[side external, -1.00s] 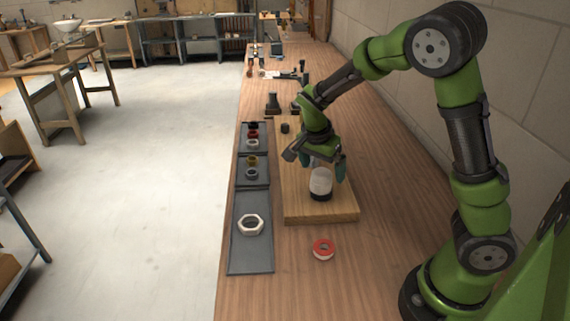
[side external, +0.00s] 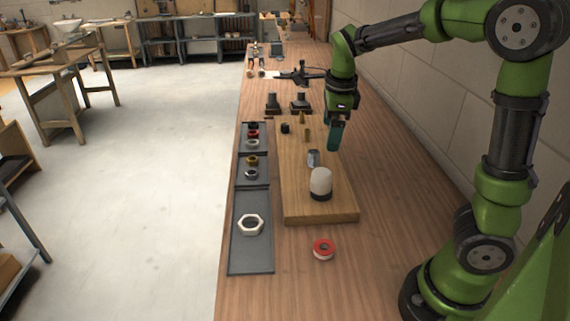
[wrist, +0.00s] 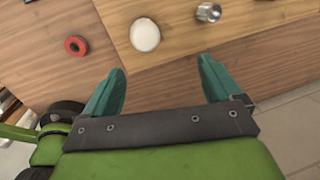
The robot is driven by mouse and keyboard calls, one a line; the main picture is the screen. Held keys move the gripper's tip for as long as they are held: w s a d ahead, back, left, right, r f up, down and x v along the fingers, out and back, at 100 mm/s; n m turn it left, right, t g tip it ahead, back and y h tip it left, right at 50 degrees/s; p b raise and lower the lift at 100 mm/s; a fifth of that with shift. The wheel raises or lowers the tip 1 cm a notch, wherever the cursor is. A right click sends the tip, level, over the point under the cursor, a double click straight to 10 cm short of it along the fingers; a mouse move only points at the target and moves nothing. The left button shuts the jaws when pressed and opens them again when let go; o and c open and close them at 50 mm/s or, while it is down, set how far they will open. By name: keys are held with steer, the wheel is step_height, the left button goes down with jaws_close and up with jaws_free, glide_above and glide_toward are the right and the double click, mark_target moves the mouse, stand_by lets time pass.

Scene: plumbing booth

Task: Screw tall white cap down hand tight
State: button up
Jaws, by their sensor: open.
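The tall white cap (side external: 320,181) stands upright on a dark base (side external: 320,196) near the front of the wooden board (side external: 337,215). In the wrist view the white cap (wrist: 145,35) shows from above as a pale disc, beyond the fingertips. How far it is screwed down I cannot tell. My gripper (side external: 335,136) is above the board's right edge, behind and above the cap, and apart from it. In the wrist view my gripper (wrist: 160,75) has its two teal fingers wide apart with nothing between them.
A metal fitting (side external: 313,158) stands behind the cap, with brass pieces (side external: 307,134) and a small black part (side external: 285,128) farther back. A dark tray (side external: 250,256) holding nuts and rings lies left of the board.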

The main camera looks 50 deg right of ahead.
mark_target(322, 171)
steer(key=f+m, duration=0.2)
steer(key=f, duration=0.3)
steer(key=w+f+m, duration=0.1)
steer(key=f+m, duration=0.2)
steer(key=f, duration=0.1)
steer(key=a+f+m+y, duration=0.1)
steer(key=f+m, duration=0.1)
steer(key=f, duration=0.3)
steer(key=shift+w+f+m, duration=0.15)
steer(key=shift+f+m, duration=0.2)
steer(key=shift+m, duration=0.05)
steer(key=shift+c, duration=0.4)
steer(key=c, duration=1)
steer(key=m, duration=0.3)
steer(key=shift+c, duration=0.2)
steer(key=m, duration=0.2)
steer(key=shift+m+h, duration=0.3)
